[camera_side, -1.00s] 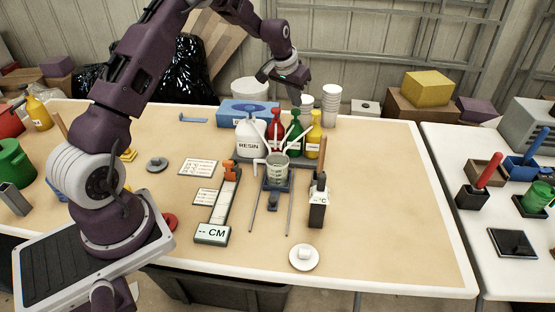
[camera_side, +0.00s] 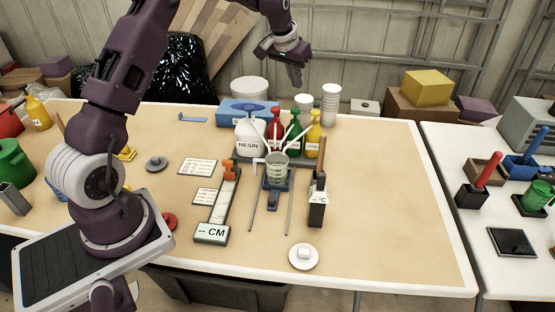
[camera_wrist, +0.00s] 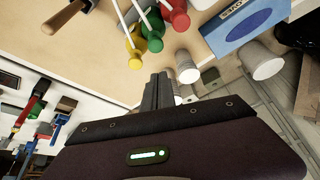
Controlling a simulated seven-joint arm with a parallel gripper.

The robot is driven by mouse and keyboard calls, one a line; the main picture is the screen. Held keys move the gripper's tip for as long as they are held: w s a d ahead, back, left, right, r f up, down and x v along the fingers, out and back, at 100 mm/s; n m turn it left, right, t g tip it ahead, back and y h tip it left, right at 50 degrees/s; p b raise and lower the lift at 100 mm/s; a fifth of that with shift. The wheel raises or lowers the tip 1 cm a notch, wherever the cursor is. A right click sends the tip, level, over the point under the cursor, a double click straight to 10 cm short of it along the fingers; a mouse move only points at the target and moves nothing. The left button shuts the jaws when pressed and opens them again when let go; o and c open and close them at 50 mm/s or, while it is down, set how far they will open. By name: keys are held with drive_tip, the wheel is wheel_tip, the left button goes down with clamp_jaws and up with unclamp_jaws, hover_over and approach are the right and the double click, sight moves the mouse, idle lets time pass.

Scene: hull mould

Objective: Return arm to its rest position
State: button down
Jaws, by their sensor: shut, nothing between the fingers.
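My arm is raised over the back of the work table (camera_side: 390,220). My gripper (camera_side: 297,82) hangs in the air at the back edge, above and behind the bottles, pointing down. It is shut and holds nothing. In the wrist view my gripper (camera_wrist: 158,78) shows its two dark fingers together, with the paper cups (camera_wrist: 187,68) just beyond the tips in the picture. Nothing touches the fingers as far as I can see.
A white resin bottle (camera_side: 250,137) and red, green and yellow (camera_side: 313,135) pump bottles stand below my gripper. A blue box (camera_side: 240,108) and stacked cups (camera_side: 330,104) stand near the back edge. A grey cup (camera_side: 277,167) sits on a stand. The table's right side is clear.

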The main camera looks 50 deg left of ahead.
drive_tip(key=s+d+r+m, duration=0.1)
drive_tip(key=s+d+r, duration=1.3)
drive_tip(key=s+r, duration=0.1)
drive_tip(key=s+d+f+m, duration=0.1)
drive_tip(key=s+d, duration=0.2)
drive_tip(key=s, duration=0.9)
drive_tip(key=s+d+f+m+t+h, duration=0.1)
drive_tip(key=s+d, duration=0.3)
drive_tip(key=s, duration=0.9)
drive_tip(key=shift+s+d+f, duration=0.2)
drive_tip(key=shift+d+f, duration=0.05)
drive_tip(key=shift+f, duration=0.15)
